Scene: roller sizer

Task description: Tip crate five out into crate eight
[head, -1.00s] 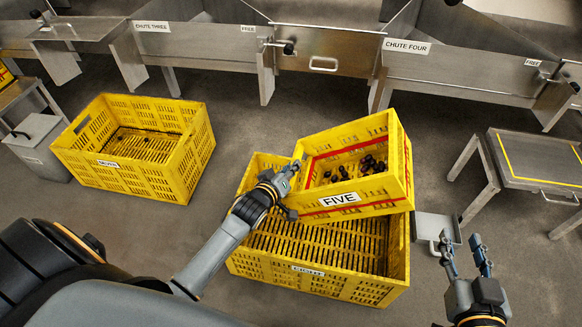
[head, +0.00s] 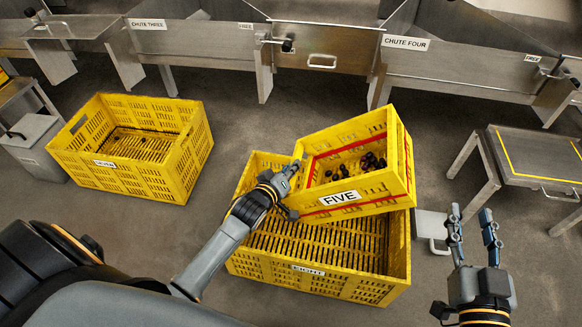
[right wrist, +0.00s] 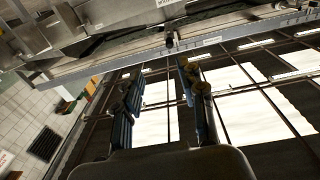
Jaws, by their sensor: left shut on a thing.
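Crate five (head: 312,217) is a yellow crate with a red band and a FIVE label, holding several small dark round items (head: 369,162). It is over the back right part of crate eight (head: 345,288), tilted a little. Crate eight is a larger yellow crate on the floor, and the part of its slatted bottom in view looks empty. My left gripper (head: 296,172) is shut on the left end wall of crate five. My right gripper (head: 474,222) is open and empty, right of both crates, fingers pointing up in the head view. Its fingers also show in the right wrist view (right wrist: 158,85).
Another yellow crate (head: 140,192), labelled SEVEN, stands on the floor at left. Steel chutes (head: 450,70) line the back. A low steel stand (head: 535,160) with a yellow-marked top is at right. A small grey box (head: 432,226) sits beside crate eight.

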